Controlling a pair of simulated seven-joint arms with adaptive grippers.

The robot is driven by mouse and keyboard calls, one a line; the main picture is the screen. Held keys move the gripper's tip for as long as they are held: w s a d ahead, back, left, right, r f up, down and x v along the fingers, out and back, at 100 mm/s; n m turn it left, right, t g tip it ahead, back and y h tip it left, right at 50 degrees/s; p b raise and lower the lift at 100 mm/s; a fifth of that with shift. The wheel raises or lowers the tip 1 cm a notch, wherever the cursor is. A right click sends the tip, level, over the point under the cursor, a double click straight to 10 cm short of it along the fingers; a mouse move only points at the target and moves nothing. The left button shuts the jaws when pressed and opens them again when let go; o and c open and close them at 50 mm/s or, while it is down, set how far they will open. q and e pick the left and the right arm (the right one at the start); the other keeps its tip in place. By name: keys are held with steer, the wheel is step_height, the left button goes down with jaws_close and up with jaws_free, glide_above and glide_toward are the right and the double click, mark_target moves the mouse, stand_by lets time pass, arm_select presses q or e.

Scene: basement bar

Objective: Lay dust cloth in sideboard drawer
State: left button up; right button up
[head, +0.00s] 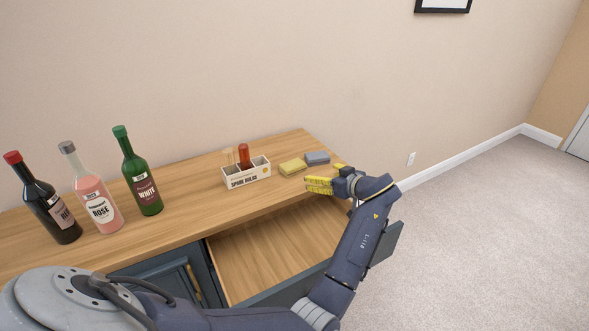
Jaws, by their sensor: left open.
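A small yellow folded block or cloth (292,166) and a blue-grey one (317,158) lie side by side near the right end of the sideboard top (205,208). I cannot tell which, if either, is the dust cloth. My left gripper (322,176) has yellow finger pads, is open, and hangs over the right front of the top, just right of the yellow block. Nothing shows between its fingers. The sideboard drawer (262,262) is pulled open below; its bare wooden floor shows empty, but my arm hides its right part. My right gripper is out of view.
A white divided box (246,175) holding a red-topped item stands mid-top. Dark, pink (99,201) and green (142,182) bottles stand at left. The wall is close behind. A blue cabinet door (160,277) is left of the drawer. Carpet is clear at right.

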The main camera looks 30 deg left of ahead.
arm_select(q)
step_height(320, 180, up, 8)
glide_above(292, 165)
steer(key=s+d, duration=0.1)
steer(key=s, duration=0.2)
steer(key=s+a+r+m+h, duration=0.1)
steer(key=a+r+m+h, duration=0.1)
steer(key=a+m+h, duration=0.75)
steer(key=shift+w+d+f+m+g+h, duration=0.2)
steer(key=shift+w+d+f+m+h, duration=0.9)
steer(key=shift+f, duration=1.7)
steer(key=shift+w+d+f+m+g+h, duration=0.2)
steer(key=shift+w+d+f+m+h, duration=0.2)
steer(key=shift+d+f+m, duration=1.9)
steer(key=shift+w+d+f+m+g+h, duration=0.2)
steer(key=shift+w+d+f+m+h, duration=0.6)
steer(key=shift+f, duration=2.5)
